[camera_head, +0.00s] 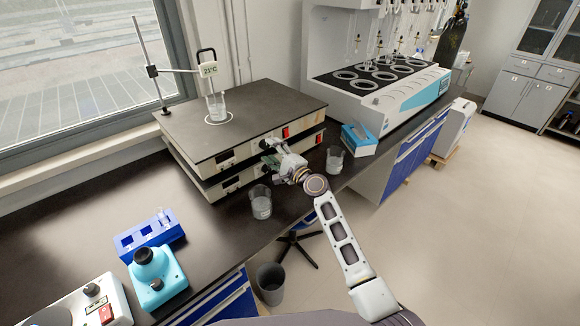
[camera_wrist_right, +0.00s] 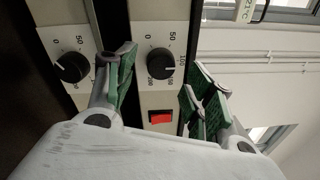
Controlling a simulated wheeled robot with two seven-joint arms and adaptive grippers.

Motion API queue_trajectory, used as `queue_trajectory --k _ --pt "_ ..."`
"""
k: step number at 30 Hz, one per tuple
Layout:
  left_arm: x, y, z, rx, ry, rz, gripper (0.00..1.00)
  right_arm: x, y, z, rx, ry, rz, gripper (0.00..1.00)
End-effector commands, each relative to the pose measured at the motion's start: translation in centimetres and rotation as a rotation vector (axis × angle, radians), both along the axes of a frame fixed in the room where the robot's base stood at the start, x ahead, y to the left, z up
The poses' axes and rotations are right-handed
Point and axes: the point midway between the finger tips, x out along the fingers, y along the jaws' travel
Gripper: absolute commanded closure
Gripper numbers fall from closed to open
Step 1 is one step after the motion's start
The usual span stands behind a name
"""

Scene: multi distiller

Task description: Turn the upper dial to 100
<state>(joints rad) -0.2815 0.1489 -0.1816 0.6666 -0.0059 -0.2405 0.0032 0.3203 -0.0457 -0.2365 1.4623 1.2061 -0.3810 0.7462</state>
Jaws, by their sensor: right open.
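The upper hot plate (camera_head: 240,125) is stacked on the lower hot plate (camera_head: 238,181) on the dark bench. In the right wrist view, the upper dial (camera_wrist_right: 158,64) is a black knob on a 0–200 scale. Its pale mark seems to point near the 100 label. My right gripper (camera_head: 268,153) is open at the front of the stack; in the wrist view its green-padded fingers (camera_wrist_right: 160,88) stand on either side of the upper dial. I cannot tell whether they touch it. The lower dial (camera_wrist_right: 71,67) lies outside the fingers. My left gripper is not in view.
A red switch (camera_wrist_right: 159,117) is beside the upper dial. Beakers stand on the bench left (camera_head: 260,203) and right (camera_head: 335,160) of my right gripper. A beaker (camera_head: 217,107) with a probe stands on the upper plate. A blue tissue box (camera_head: 359,139) is further right.

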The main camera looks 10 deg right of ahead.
Motion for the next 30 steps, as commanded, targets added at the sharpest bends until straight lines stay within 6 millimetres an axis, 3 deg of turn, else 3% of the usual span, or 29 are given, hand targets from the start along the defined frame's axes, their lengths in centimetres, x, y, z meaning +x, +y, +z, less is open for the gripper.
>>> queue_trajectory --k 30 --pt "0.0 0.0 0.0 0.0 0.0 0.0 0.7 -7.7 -5.3 -0.6 -0.001 0.0 -0.003 0.47"
